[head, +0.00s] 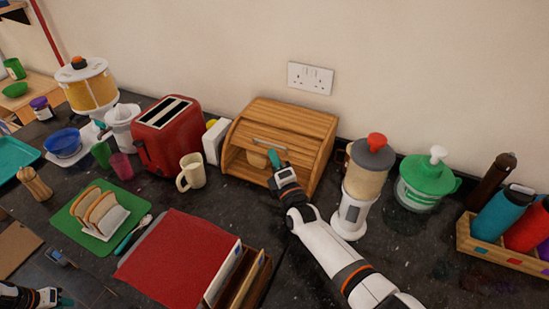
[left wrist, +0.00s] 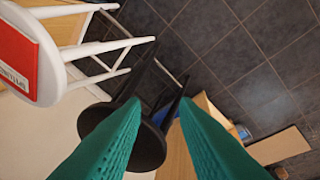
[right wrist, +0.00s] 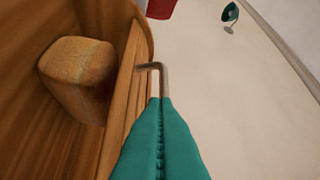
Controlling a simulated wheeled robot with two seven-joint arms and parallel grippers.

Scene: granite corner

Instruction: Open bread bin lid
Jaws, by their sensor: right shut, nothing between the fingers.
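The wooden bread bin (head: 318,125) stands against the wall in the head view. Its slatted roll lid is partly raised, leaving an opening at the front. A metal bar handle (head: 270,143) sits on the lid; it also shows in the right wrist view (right wrist: 152,66). A bread loaf (right wrist: 78,72) is inside the bin. My right gripper (head: 276,156) is shut and empty at the bin's front, its fingertips right by the handle; I cannot tell if they touch. My left gripper (head: 66,299) is low at the left, and its fingers stand apart in the left wrist view (left wrist: 150,115).
A white blender-like jar (head: 365,185) stands close to the right of my right arm. A red toaster (head: 168,130) and cream mug (head: 191,172) are left of the bin. In the left wrist view, stools (left wrist: 35,60) stand on the tiled floor.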

